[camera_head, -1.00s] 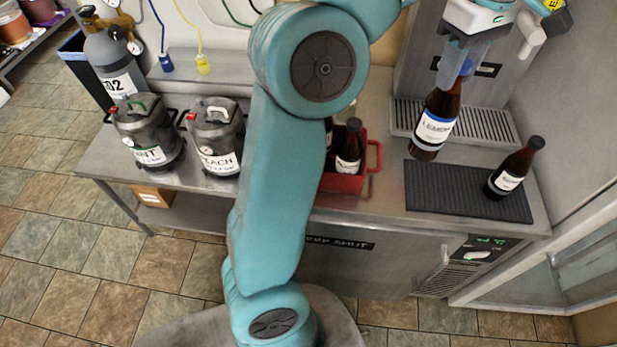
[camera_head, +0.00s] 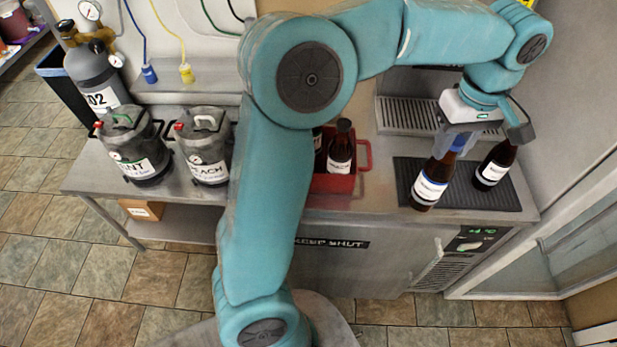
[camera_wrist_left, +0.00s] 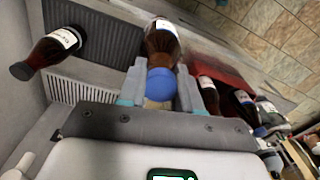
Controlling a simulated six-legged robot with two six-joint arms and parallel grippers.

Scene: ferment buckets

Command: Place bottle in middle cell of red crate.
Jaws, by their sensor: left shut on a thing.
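The brown bottle (camera_head: 431,184) with a white and blue label and blue cap is held tilted in my left gripper (camera_head: 457,143), by its capped neck. It is over the front left of the black mat; whether it is clear of the mat is hard to tell. The wrist view shows the blue cap (camera_wrist_left: 161,83) between the fingers. The red crate (camera_head: 339,185) stands left of the bottle, partly hidden behind my arm. Two dark-capped bottles show in it, one (camera_head: 341,150) at the right and one (camera_head: 317,138) beside my arm. The middle cell cannot be made out.
Another brown bottle (camera_head: 493,166) stands on the black mat (camera_head: 482,199), close right of the held one. A drip tray (camera_head: 408,115) lies behind. Two grey kegs stand at the left, one (camera_head: 205,150) near my arm. Bare counter lies between crate and mat.

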